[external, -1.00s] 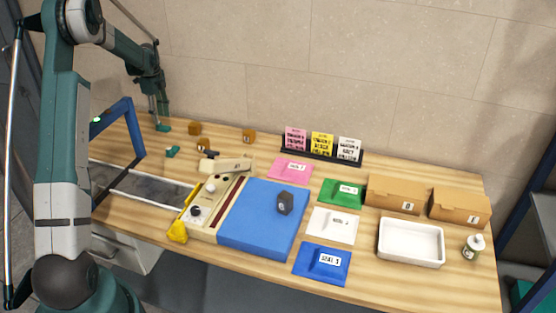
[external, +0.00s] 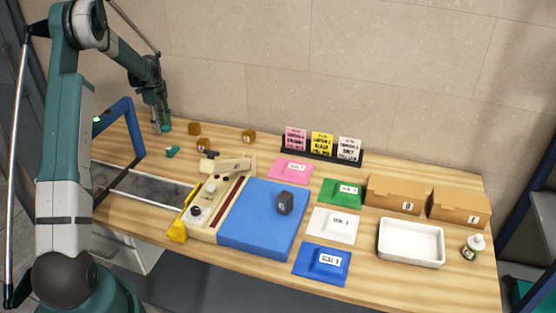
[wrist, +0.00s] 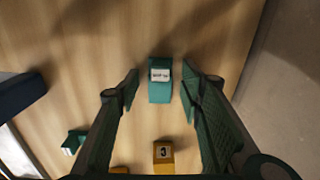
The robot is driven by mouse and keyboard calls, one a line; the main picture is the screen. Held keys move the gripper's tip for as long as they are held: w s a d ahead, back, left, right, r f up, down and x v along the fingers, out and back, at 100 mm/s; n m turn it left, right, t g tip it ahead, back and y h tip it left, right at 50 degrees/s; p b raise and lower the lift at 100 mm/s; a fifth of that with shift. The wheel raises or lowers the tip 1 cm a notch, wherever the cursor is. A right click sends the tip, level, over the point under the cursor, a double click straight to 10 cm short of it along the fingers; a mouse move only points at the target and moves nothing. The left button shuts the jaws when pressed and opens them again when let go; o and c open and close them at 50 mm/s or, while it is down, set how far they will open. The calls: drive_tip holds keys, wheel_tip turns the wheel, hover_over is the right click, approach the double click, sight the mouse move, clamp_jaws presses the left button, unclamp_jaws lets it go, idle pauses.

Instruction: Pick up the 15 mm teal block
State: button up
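A teal block (wrist: 160,92) with a white label lies on the wooden table in the wrist view; I cannot read the label for sure. My gripper (wrist: 160,80) is open, with one finger on each side of this block and a gap on both sides. In the external view my gripper (external: 163,122) is low over the far left of the table and mostly hides that block. A second teal piece (external: 173,151) lies nearer the camera; it also shows at the lower left of the wrist view (wrist: 74,142).
Orange-brown blocks (external: 195,128) stand close by, one marked 3 (wrist: 163,152) just below the fingers. A blue frame (external: 128,125) rises to the left of my gripper. The press base (external: 215,200), blue mat (external: 262,235) and white tray (external: 410,262) are farther right.

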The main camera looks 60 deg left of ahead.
sight(162, 127)
drive_tip(key=shift+c, duration=0.6)
drive_tip(key=c, duration=0.9)
drive_tip(key=shift+r, duration=0.1)
drive_tip(key=shift+r, duration=4.9)
